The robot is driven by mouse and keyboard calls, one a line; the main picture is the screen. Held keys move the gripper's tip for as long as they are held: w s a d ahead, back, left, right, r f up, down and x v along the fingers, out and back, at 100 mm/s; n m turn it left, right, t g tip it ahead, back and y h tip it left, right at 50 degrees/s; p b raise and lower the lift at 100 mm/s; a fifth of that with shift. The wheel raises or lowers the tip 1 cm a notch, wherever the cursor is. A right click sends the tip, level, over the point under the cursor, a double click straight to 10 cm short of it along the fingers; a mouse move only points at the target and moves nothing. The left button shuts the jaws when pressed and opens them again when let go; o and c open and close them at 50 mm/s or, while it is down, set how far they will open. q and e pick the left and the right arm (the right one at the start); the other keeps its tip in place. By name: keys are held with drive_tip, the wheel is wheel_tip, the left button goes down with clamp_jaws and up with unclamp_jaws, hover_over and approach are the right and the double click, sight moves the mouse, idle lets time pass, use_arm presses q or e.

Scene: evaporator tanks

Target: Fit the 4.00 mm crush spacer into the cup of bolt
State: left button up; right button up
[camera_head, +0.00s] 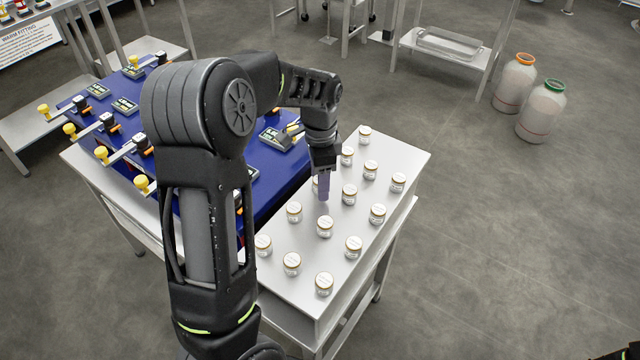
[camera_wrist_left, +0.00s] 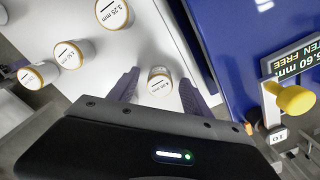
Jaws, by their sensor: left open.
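Several small white jar-like spacers with gold rims stand on the light bench top (camera_head: 400,160). My left gripper (camera_head: 323,190) points down among them, open. In the left wrist view its two purple fingers (camera_wrist_left: 157,78) stand on either side of one spacer (camera_wrist_left: 160,86); I cannot tell whether they touch it. Its label is too small to read surely. A neighbour spacer (camera_wrist_left: 113,14) reads 3.25 mm. In the head view the spacer at the gripper is mostly hidden behind the fingers. I cannot make out which bolt cup is the task's.
A blue panel (camera_head: 285,175) with yellow knobs (camera_head: 141,183) and dark size plates (camera_head: 283,137) lies left of the spacers. One plate (camera_wrist_left: 292,62) and yellow knob (camera_wrist_left: 295,99) show in the wrist view. Other spacers (camera_head: 325,227) stand close by. Two jugs (camera_head: 541,112) stand on the floor.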

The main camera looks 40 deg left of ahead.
use_arm(q)
drive_tip(key=shift+c, duration=0.4)
clamp_jaws()
